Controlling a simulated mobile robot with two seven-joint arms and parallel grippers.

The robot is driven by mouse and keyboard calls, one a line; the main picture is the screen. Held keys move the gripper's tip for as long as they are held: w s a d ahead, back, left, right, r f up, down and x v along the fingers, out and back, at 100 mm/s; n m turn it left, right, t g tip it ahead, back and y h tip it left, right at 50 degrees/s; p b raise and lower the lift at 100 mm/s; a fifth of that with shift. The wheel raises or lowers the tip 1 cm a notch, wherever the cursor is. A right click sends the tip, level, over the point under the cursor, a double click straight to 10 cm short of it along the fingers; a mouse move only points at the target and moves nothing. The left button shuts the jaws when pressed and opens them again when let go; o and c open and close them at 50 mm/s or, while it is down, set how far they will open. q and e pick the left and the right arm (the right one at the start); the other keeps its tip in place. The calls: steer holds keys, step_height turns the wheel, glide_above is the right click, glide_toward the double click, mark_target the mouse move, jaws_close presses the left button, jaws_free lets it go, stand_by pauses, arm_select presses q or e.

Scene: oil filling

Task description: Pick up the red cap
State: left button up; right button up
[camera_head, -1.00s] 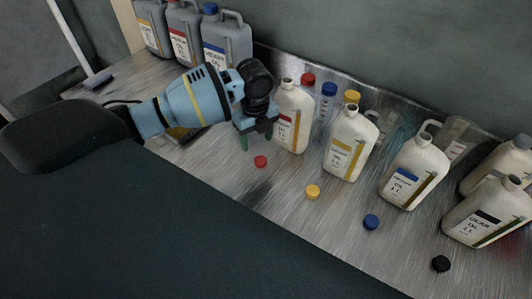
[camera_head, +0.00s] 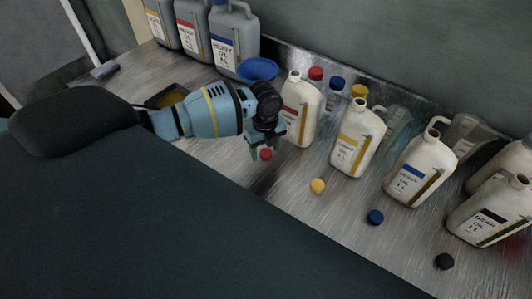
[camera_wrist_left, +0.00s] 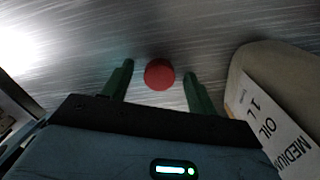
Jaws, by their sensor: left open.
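The red cap (camera_head: 265,154) lies on the metal bench in front of the white bottle with the red label (camera_head: 299,112). In the left wrist view the red cap (camera_wrist_left: 159,74) sits centred between the tips of two green fingers. My left gripper (camera_head: 261,148) is open and low over the bench, with its fingers on either side of the cap. It also shows in the left wrist view (camera_wrist_left: 160,72). A gap shows between the cap and each finger. My right gripper is not in view.
A yellow cap (camera_head: 317,186), a blue cap (camera_head: 375,217) and a black cap (camera_head: 444,261) lie along the bench front. Several white bottles stand behind them. A blue funnel (camera_head: 257,69) and grey canisters (camera_head: 234,38) stand at the back left. One bottle is close beside my gripper.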

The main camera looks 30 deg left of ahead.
mark_target(263, 153)
arm_select(q)
steer(key=c, duration=1)
steer(key=shift+c, duration=0.2)
steer(key=shift+r, duration=0.5)
steer(key=r, duration=0.2)
steer(key=shift+s+a+r, duration=0.1)
steer(key=shift+s+r, duration=0.25)
steer(key=shift+s, duration=0.05)
steer(key=s, duration=0.5)
steer(key=s+a+r, duration=0.1)
steer(key=s, duration=0.4)
steer(key=s+p, duration=0.1)
steer(key=s, duration=0.4)
steer(key=shift+a+r, duration=0.15)
steer(key=shift+a, duration=0.15)
